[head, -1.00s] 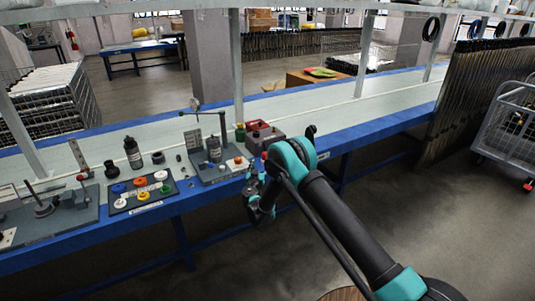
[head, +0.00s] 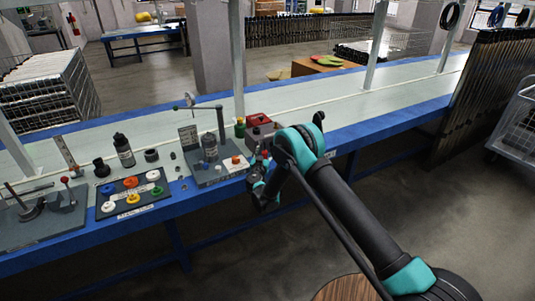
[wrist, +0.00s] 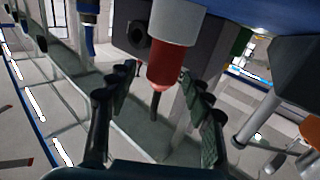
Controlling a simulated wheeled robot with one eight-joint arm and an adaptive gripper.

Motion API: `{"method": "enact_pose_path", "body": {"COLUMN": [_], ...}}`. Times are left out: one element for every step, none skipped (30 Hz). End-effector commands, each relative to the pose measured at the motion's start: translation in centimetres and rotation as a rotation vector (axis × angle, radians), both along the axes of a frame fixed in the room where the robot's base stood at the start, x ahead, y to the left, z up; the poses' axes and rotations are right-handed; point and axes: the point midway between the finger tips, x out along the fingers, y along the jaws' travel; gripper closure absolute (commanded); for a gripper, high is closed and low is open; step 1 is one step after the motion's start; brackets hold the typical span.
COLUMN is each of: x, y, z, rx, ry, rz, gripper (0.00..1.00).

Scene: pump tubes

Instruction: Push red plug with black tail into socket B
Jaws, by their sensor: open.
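The red plug (wrist: 172,62) with its thin black tail (wrist: 155,105) is large in the wrist view, with a pale collar at its upper end. My gripper (wrist: 160,82) is open, with one ribbed finger on each side of the plug and its tail. I cannot tell whether either finger touches it. A dark round opening (wrist: 138,36) in a grey block shows beside the plug; I cannot read any socket letter. In the head view my gripper (head: 263,195) is at the bench's front edge, partly hidden by my arm, and the plug cannot be made out clearly.
A dark tray (head: 137,204) of coloured rings lies to the left. The bench (head: 380,95) is clear to the right.

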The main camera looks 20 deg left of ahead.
Motion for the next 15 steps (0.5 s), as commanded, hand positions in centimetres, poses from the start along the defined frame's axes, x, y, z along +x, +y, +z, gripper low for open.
{"method": "enact_pose_path", "body": {"x": [-0.04,-0.02,-0.01,-0.01,-0.01,0.00,0.00,0.00,0.00,0.00,0.00,0.00,0.01,0.01,0.00], "y": [0.02,0.02,0.01,0.01,0.00,0.00,-0.01,0.00,-0.01,-0.01,-0.01,-0.01,-0.02,-0.02,-0.02], "z": [0.00,0.01,0.01,0.01,0.01,0.01,0.01,0.01,0.01,0.01,0.01,0.01,0.01,0.01,0.01], "rx": [0.000,0.000,0.000,0.000,0.000,0.000,0.000,0.000,0.000,0.000,0.000,0.000,0.000,0.000,0.000], "ry": [0.000,0.000,0.000,0.000,0.000,0.000,0.000,0.000,0.000,0.000,0.000,0.000,0.000,0.000,0.000], "rz": [0.000,0.000,0.000,0.000,0.000,0.000,0.000,0.000,0.000,0.000,0.000,0.000,0.000,0.000,0.000], "gripper": [0.49,0.49,0.49,0.49,0.51,0.56,0.60,0.64,0.69,0.73,0.76,0.81,0.85,0.89,0.94]}}
